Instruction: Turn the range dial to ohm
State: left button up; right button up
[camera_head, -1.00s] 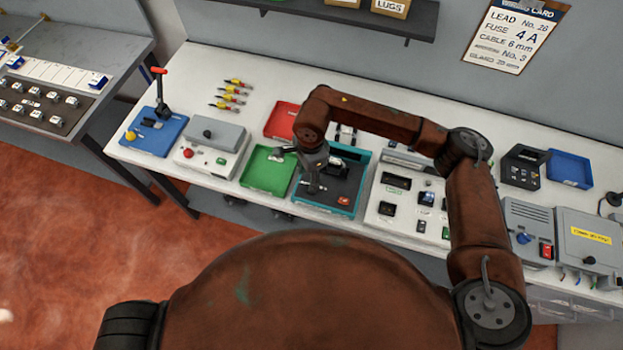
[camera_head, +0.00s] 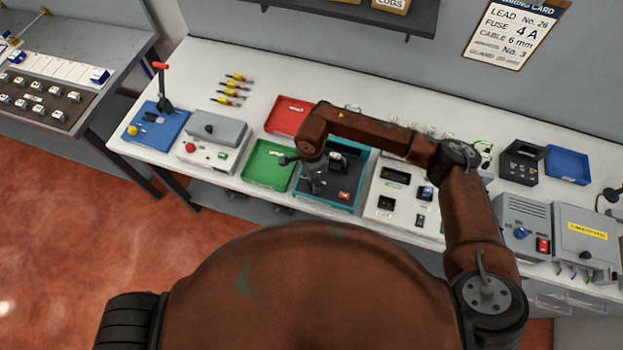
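I cannot make out a dial marked with ohm at this size. My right gripper (camera_head: 311,184) points down over the left part of a teal tray (camera_head: 338,206) with a dark inside. The tray holds a dark block and a small red item (camera_head: 344,195). The gripper's fingers are dark and small against the dark tray, so I cannot tell whether they are open or touch anything. The arm hides part of the tray's back. A white panel (camera_head: 395,222) with dark displays and switches stands just right of the tray. My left gripper is not in view.
A green tray (camera_head: 268,166) and a red tray (camera_head: 284,112) lie left of my gripper. A grey box with a blue knob (camera_head: 521,233) and a grey cabinet (camera_head: 584,240) stand at the right. A black device (camera_head: 522,163) and a blue tray (camera_head: 567,165) lie behind them.

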grip_shut()
dwell(0.3)
jog(key=shift+f+m+b, duration=0.1)
jog(key=shift+m+b, duration=0.9)
jog(key=shift+m, duration=0.2)
jog(key=m+b, duration=0.1)
jog(key=m, duration=0.1)
jog(key=shift+m+b, duration=0.3)
jog(key=m+b, duration=0.1)
jog(key=m, duration=0.2)
jog(key=shift+m+b, duration=0.8)
jog(key=shift+m, duration=1)
jog(key=shift+r, duration=0.2)
